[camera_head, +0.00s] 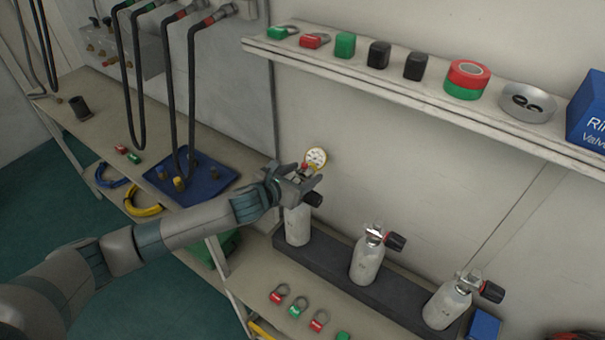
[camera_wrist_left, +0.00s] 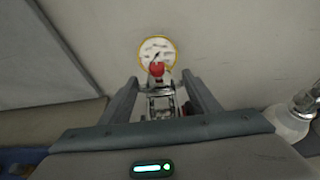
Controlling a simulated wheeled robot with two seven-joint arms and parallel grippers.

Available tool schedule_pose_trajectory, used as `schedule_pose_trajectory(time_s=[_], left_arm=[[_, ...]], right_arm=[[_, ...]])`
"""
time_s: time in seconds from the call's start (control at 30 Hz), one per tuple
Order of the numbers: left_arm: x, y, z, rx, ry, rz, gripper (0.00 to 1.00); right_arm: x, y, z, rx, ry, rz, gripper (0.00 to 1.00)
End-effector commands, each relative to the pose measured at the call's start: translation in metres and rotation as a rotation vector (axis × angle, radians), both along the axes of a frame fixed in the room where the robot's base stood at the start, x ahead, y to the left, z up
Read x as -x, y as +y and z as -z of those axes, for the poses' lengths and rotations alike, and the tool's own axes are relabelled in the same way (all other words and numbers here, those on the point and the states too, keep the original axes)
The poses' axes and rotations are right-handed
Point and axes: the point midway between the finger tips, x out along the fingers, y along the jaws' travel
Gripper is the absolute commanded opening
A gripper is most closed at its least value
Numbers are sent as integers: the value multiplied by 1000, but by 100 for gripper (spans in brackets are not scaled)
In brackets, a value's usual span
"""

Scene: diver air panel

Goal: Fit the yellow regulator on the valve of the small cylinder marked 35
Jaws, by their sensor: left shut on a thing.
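My left gripper (camera_head: 306,181) is shut on the yellow regulator, which shows a yellow-rimmed gauge (camera_head: 316,157) and a red knob. In the left wrist view the gauge (camera_wrist_left: 157,54) stands beyond the fingertips, with the red knob (camera_wrist_left: 156,69) and a metal yoke (camera_wrist_left: 161,101) between the fingers. The gripper is right above the leftmost small grey cylinder (camera_head: 297,225), at its valve with a black knob (camera_head: 313,199). The fingers hide the join, so I cannot tell whether the yoke is seated. I cannot read the number 35 on any cylinder. My right gripper is not in view.
Two more small cylinders, a middle one (camera_head: 367,262) and a right one (camera_head: 446,305), stand along a dark rack (camera_head: 333,265). A shelf (camera_head: 400,88) with small parts and tape runs above. Hoses hang over a blue tray (camera_head: 214,187) at left. Several tags lie in front of the rack.

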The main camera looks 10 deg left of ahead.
Motion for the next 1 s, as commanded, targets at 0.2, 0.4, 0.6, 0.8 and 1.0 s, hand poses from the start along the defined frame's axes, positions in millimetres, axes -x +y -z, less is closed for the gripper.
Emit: schedule_pose_trajectory(time_s=[0.2,0.4,0.6,0.8,1.0], left_arm=[[-1,0,0,1,-4,0,14],[-1,0,2,1,-4,1,14],[-1,-1,4,1,-4,1,14],[-1,-1,7,2,-4,1,14],[-1,0,7,1,-3,1,78]], right_arm=[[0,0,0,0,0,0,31],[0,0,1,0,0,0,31],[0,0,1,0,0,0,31],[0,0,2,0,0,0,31],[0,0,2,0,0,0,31]])
